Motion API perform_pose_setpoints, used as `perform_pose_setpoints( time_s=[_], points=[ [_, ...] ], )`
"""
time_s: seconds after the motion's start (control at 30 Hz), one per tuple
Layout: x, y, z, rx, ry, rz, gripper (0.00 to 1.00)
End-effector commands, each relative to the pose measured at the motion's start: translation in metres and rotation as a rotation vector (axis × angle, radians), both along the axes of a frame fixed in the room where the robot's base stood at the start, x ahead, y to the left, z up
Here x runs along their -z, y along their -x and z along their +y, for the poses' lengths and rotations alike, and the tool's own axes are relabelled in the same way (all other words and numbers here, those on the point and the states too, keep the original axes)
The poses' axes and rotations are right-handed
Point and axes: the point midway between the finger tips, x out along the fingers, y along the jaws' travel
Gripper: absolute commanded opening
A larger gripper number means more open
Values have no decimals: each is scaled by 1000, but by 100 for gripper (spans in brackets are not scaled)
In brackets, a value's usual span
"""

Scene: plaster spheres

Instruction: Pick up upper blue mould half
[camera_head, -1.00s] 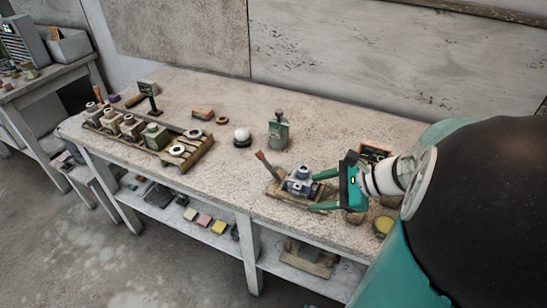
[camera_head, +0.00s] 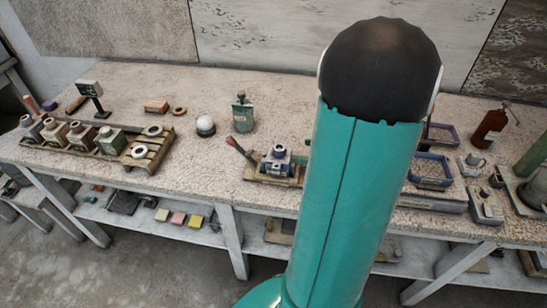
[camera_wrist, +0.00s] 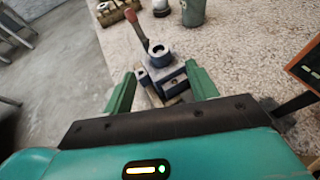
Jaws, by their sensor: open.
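The blue mould (camera_head: 277,158) sits on a small wooden tray (camera_head: 262,178) near the table's front edge. It has a round collar with a hole on top, and it also shows in the wrist view (camera_wrist: 162,58). I cannot clearly tell the seam between its upper and lower halves. My gripper (camera_wrist: 160,72) is open in the wrist view, with its green fingers to either side of the mould's near part. Whether they touch it is unclear. In the head view my arm hides most of my gripper.
A rack of moulds (camera_head: 95,145) is at left.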

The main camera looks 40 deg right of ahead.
Motion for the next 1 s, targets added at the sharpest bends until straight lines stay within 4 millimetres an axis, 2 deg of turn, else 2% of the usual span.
perform_pose_setpoints(
  time_s=[0.2,0.47,0.73,0.83,1.0],
  points=[
    [17,-37,10,-4,0,2,58],
    [25,-60,17,-4,1,2,58],
    [36,-96,31,-5,2,3,58],
    [39,-105,33,-3,3,1,58],
    [40,-106,34,-2,4,1,58]
  ],
)
